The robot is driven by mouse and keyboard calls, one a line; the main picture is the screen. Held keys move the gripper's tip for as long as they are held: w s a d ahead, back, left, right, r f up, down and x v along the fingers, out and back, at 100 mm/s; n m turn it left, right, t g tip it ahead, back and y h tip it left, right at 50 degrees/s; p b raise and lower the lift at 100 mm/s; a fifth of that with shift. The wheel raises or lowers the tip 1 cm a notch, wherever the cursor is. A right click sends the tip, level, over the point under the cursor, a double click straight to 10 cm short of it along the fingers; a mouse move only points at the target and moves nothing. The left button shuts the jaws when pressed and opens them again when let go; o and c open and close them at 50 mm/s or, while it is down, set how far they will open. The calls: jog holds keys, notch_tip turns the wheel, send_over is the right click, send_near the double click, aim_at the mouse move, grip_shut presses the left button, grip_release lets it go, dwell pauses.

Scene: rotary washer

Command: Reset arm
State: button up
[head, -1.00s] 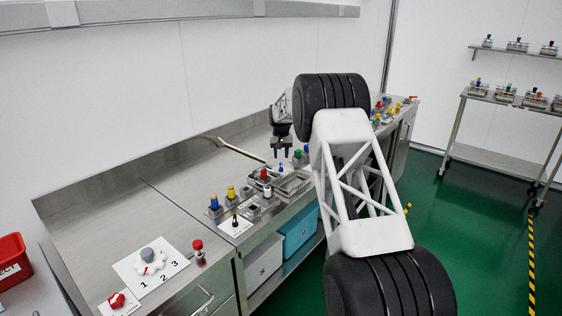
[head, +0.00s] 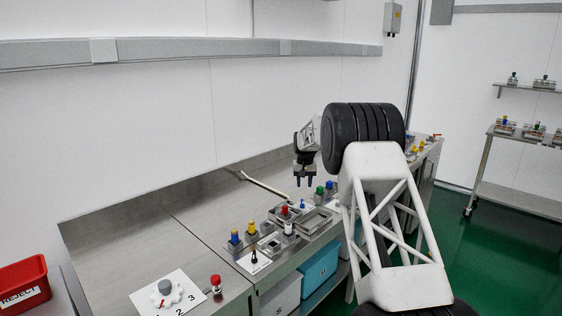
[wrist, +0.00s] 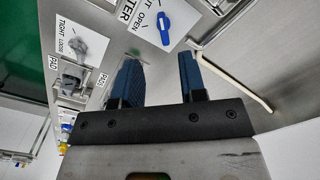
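My gripper (head: 304,182) hangs over the metal bench (head: 205,195), fingers pointing down. In the wrist view its two dark blue fingers (wrist: 160,78) stand apart with nothing between them. A blue handle (wrist: 163,28) on a white plate marked OPEN lies beyond the fingertips and is not touched. A grey knob (wrist: 95,42) on a plate marked TIGHT and LOOSE is to the left. In the head view my large arm hides part of the bench's right side.
Several blocks with coloured tops, including a red-topped one (head: 284,211), stand near the bench's front edge. A bent rod (head: 262,186) lies toward the back. A dial plate (head: 170,296) is at lower left, beside a red REJECT bin (head: 24,285).

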jog(key=s+d+r, duration=0.1)
jog(key=s+r, duration=0.6)
jog(key=s, duration=0.5)
jog(key=s+d+r+t, duration=0.1)
jog(key=s+d+r, duration=0.1)
jog(key=s+r, duration=0.75)
jog(key=s+d+r, duration=0.1)
jog(key=s+r, duration=0.4)
jog(key=s, duration=1)
jog(key=s+d+t, duration=0.1)
jog(key=s, duration=2)
jog(key=s+f, duration=0.3)
jog(key=s, duration=0.7)
jog(key=s+d+f, duration=0.1)
jog(key=s+f, duration=0.3)
jog(key=s, duration=0.7)
jog(key=shift+s+f+t, duration=0.25)
jog(key=shift+f+t, duration=0.05)
